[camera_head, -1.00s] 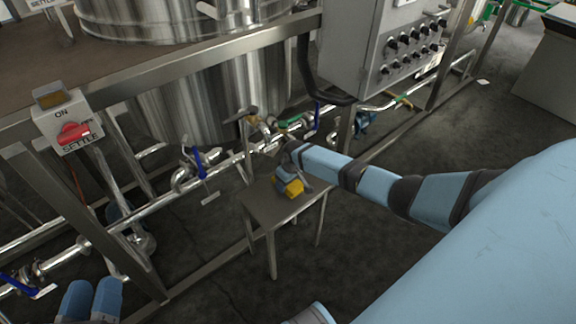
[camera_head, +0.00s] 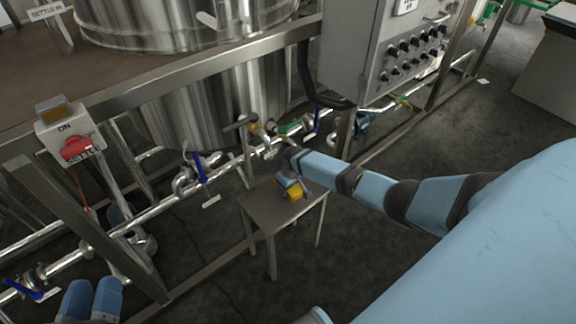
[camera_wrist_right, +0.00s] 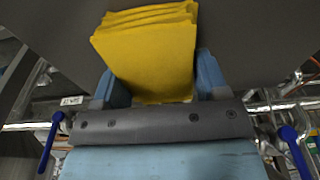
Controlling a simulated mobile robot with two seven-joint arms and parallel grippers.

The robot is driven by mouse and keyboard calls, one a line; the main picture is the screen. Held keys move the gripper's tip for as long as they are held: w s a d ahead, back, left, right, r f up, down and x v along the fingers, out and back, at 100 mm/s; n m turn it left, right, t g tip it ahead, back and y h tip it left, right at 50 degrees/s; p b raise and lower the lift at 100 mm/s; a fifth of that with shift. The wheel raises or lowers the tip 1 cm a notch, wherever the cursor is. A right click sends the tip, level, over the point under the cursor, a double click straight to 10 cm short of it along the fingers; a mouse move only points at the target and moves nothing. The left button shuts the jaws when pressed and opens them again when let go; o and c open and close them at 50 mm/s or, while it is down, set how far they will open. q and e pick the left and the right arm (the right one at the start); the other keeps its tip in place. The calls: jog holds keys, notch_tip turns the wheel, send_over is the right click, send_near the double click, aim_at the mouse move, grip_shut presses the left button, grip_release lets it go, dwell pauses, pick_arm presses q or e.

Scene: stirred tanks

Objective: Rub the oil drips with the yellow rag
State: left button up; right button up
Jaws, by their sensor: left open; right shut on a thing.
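The yellow rag (camera_head: 292,191) is a folded stack of cloth. My right gripper (camera_head: 287,184) is shut on it, at the top of the small grey table. In the right wrist view the rag (camera_wrist_right: 150,45) stands out between the two blue fingers of my right gripper (camera_wrist_right: 152,88), with the grey tabletop beyond it. I cannot tell whether the rag touches the tabletop. No oil drips can be made out in these views. My left gripper (camera_head: 90,300) is open and empty at the bottom left of the head view, well away from the table.
The small table (camera_head: 258,211) stands beside pipes with blue-handled valves (camera_head: 200,168). A steel tank (camera_head: 190,100) and frame rise behind. A control box (camera_head: 385,50) hangs at the upper right, and a red switch (camera_head: 76,149) is at left. Dark floor is clear in front.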

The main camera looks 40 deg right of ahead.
jog(key=shift+w+d+r+p, duration=0.1)
jog(key=shift+d+r+p, duration=0.1)
jog(key=shift+d+p, duration=0.45)
jog(key=shift+s+a+f, duration=0.2)
jog(key=shift+a+f, duration=0.05)
jog(key=shift+a, duration=0.05)
jog(key=a, duration=0.1)
jog(key=a+p, duration=0.1)
jog(key=a, duration=0.1)
jog(key=shift+s+a, duration=0.15)
jog(key=shift+s, duration=0.1)
jog(key=shift+a+f, duration=0.15)
jog(key=shift+a, duration=0.5)
notch_tip(320, 180, up, 6)
jog(key=p, duration=0.6)
jog(key=shift+w, duration=0.1)
jog(key=shift+a, duration=0.1)
